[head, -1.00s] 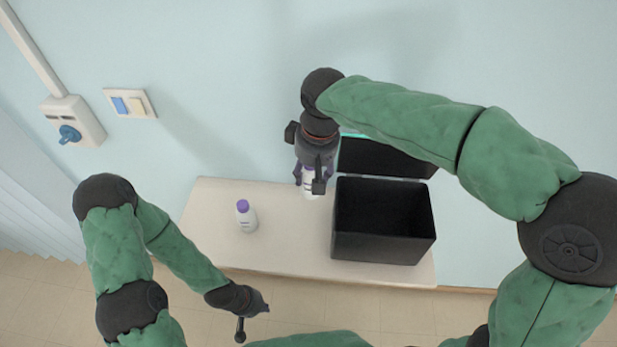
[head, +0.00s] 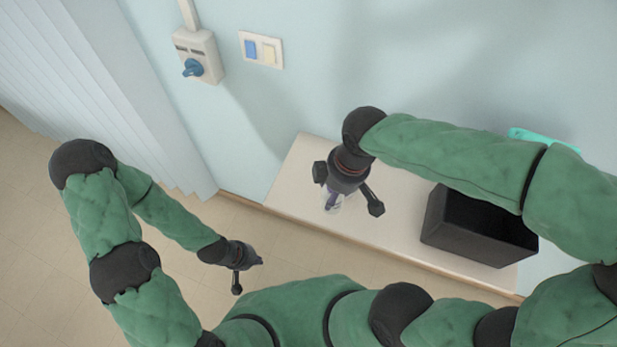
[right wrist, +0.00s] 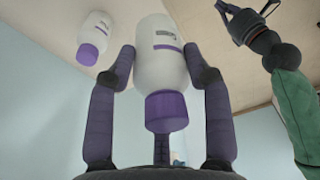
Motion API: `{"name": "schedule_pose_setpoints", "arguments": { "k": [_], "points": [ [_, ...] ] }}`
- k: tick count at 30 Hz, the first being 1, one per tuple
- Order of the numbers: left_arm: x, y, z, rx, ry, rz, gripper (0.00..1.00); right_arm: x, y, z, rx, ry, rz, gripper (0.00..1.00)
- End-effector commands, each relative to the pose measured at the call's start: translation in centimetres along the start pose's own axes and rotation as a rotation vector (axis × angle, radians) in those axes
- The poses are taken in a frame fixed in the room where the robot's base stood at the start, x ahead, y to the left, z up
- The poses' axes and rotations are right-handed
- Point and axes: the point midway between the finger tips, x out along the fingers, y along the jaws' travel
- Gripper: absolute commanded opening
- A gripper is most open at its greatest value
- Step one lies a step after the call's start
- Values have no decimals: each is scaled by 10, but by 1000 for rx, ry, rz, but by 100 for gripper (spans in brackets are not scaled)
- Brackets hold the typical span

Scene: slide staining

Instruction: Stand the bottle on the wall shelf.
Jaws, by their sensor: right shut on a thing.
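My right gripper (right wrist: 162,70) is shut on a white bottle with a purple cap (right wrist: 160,55), its cap toward my palm. In the head view this gripper (head: 350,202) is over the pale counter, and it hides most of what is below it. A second such bottle (right wrist: 95,38) stands on the counter in the right wrist view. A white and purple patch (head: 332,203) shows beside the gripper in the head view; I cannot tell which bottle it is. A teal edge on the wall (head: 540,138), mostly behind my right arm, may be the wall shelf. My left gripper (head: 250,276) is open and empty.
The pale counter (head: 300,180) runs along the wall. A black open box (head: 450,240) stands on its right part, partly behind my right arm.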

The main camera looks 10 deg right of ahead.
Motion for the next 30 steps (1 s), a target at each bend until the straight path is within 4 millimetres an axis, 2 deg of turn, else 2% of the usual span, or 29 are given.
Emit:
{"name": "schedule_pose_setpoints", "arguments": {
  "k": [5,16,21,25,30],
  "points": [
    [2,0,1,1,-2,0,0,12,10,-4,-14,-2,-4,13],
    [11,-4,0,1,-1,0,0,51,72,-42,-11,-2,-4,13],
    [17,-6,0,1,-1,0,0,82,91,-50,-11,-2,-5,13],
    [19,-7,0,1,-1,0,0,96,101,-56,-13,-1,-3,13],
    [20,-7,0,0,-1,0,0,103,107,-58,-12,0,-1,13]
  ]
}}
